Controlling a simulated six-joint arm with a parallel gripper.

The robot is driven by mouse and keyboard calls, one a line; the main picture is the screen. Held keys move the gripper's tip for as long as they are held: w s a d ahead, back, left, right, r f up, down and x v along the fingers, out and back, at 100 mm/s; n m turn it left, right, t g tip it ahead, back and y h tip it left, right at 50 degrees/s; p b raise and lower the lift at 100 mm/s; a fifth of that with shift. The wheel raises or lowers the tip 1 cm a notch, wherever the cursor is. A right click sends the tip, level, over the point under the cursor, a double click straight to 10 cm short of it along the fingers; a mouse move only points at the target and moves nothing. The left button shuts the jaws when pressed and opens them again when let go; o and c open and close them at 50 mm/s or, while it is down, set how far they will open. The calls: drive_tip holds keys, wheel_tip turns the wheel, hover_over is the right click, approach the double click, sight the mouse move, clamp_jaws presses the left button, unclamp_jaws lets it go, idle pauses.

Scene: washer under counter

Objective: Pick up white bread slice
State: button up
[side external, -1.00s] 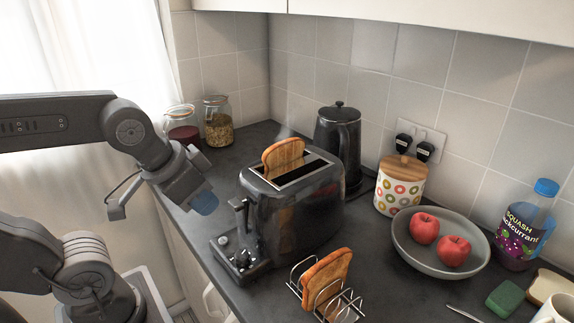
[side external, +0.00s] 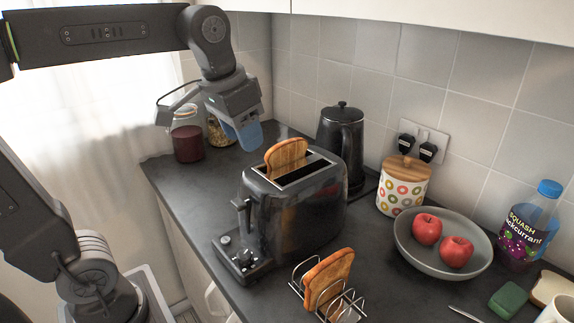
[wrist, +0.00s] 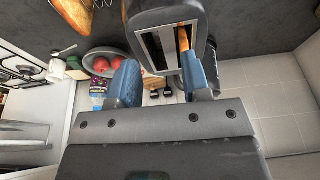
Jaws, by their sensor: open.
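The white bread slice (side external: 552,286) lies flat on the counter at the right edge of the side view, partly cut off by the frame and overlapped by a white mug. I cannot pick it out surely in the wrist view. My gripper (side external: 246,136) is up at the left, above the counter behind the toaster, far from the white slice. Its blue fingers stand apart and empty in the wrist view (wrist: 160,80).
A black toaster (side external: 290,220) with a toasted slice (side external: 286,157) sticking up stands mid-counter. Nearby are a toast rack holding toast (side external: 329,278), kettle (side external: 341,145), patterned canister (side external: 403,187), bowl of apples (side external: 420,258), squash bottle (side external: 528,225), green sponge (side external: 508,299) and jars (side external: 187,143).

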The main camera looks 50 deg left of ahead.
sight(286, 142)
drive_tip(key=w+a+r+g, duration=0.2)
drive_tip(key=w, duration=0.4)
drive_tip(key=w+a+r+g, duration=0.1)
drive_tip(key=w+r, duration=0.2)
drive_tip(key=w, duration=0.3)
drive_tip(key=f, duration=1.3)
drive_tip(key=shift+a+f, duration=0.3)
drive_tip(key=shift+f, duration=0.1)
clamp_jaws()
